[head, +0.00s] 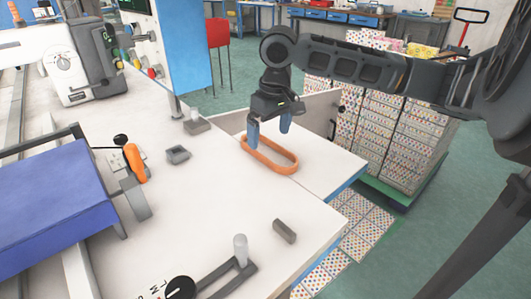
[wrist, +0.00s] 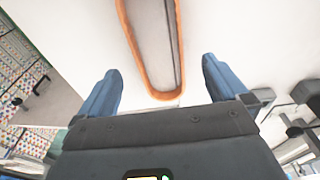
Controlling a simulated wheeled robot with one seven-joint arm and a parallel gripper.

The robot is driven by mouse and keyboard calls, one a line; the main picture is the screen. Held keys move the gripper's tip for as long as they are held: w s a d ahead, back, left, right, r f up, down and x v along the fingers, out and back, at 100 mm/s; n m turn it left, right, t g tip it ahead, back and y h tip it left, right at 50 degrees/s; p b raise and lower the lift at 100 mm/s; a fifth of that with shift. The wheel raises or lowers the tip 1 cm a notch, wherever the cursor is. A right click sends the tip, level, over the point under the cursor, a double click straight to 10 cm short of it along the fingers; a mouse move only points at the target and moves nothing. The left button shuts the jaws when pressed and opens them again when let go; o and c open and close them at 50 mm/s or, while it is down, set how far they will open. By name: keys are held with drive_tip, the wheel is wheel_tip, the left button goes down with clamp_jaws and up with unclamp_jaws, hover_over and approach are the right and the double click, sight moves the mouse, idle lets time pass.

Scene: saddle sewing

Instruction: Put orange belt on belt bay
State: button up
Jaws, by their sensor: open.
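The orange belt (head: 271,166) is a long oval loop lying on the white tabletop (head: 215,215), near its right part. My gripper (head: 269,136) is above the belt, with its two blue fingers spread and nothing between them. In the wrist view the belt (wrist: 133,46) runs away from my gripper (wrist: 161,72), with its rounded near end between the lines of the two fingers. From the head view I cannot tell whether a fingertip touches the belt. I cannot tell which part is the belt bay.
A small grey square holder (head: 177,155), a grey block (head: 285,231) and a lever (head: 240,250) stand on the table. A blue panel (head: 183,45) rises behind. Patterned boxes (head: 395,140) stand beyond the table.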

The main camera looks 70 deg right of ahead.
sight(267, 154)
drive_tip(key=shift+w+d+f, duration=0.1)
drive_tip(key=shift+w+f, duration=0.05)
drive_tip(key=shift+f, duration=1)
drive_tip(key=shift+w+d+f, duration=0.1)
drive_tip(key=shift+f, duration=1)
drive_tip(key=c, duration=1.3)
